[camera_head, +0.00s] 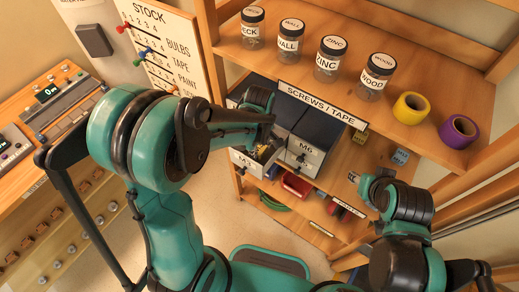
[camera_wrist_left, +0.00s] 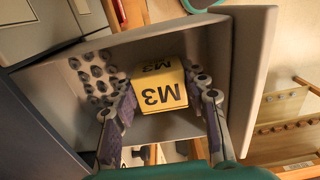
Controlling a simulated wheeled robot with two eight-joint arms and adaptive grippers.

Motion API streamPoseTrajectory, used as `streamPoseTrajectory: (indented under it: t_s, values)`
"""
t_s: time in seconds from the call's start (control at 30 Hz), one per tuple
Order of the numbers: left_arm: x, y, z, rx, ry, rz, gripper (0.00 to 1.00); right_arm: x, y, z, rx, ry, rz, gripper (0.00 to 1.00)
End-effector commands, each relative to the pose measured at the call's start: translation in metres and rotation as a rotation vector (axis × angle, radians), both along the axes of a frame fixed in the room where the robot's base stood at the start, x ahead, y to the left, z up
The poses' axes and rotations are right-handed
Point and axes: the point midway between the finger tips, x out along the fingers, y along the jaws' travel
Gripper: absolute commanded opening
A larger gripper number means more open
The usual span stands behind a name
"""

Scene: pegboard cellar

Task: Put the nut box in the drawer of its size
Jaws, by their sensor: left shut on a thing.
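The nut box (camera_wrist_left: 160,93) is yellow with M3 in black on its faces. My left gripper (camera_wrist_left: 163,82) is shut on it, one finger on each side. In the left wrist view the box is within the walls of a pulled-out grey drawer (camera_wrist_left: 250,70). I cannot tell whether it touches the drawer floor. In the head view the open drawer (camera_head: 241,161) is labelled M3, and my left gripper (camera_head: 264,143) is over it, partly hiding the box.
Small round grey pieces (camera_wrist_left: 93,75) lie in the drawer beside the box. Several labelled jars (camera_head: 327,60) and yellow and purple tape rolls (camera_head: 459,131) stand on the shelf above. A red box (camera_head: 296,185) is on the shelf below.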

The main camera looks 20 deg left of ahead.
Motion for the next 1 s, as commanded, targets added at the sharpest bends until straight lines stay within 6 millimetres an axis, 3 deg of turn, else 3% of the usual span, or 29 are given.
streamPoseTrajectory:
  t_s: [0.07,0.1,0.17,0.57,0.67,1.0]
  values:
    - [0.000,0.000,-0.004,0.000,0.000,0.000,0.06,0.000,0.000,-0.004,0.000,0.000,0.000,0.40]
    - [0.000,0.000,-0.004,0.000,0.000,0.000,0.49,0.000,0.000,-0.004,0.000,0.000,0.000,0.40]
    - [0.000,0.000,-0.003,0.000,0.000,0.000,0.65,0.000,0.000,-0.003,0.000,0.000,0.000,0.40]
    - [0.000,0.000,0.003,0.000,0.000,0.000,0.65,0.000,0.000,0.003,0.000,0.000,0.000,0.40]
    - [0.000,0.000,0.018,0.000,0.000,0.000,0.65,0.000,0.000,0.006,0.000,0.000,0.000,0.40]
    - [0.000,0.000,0.092,0.000,0.000,0.000,0.65,0.000,0.000,0.021,0.000,0.000,0.000,0.40]
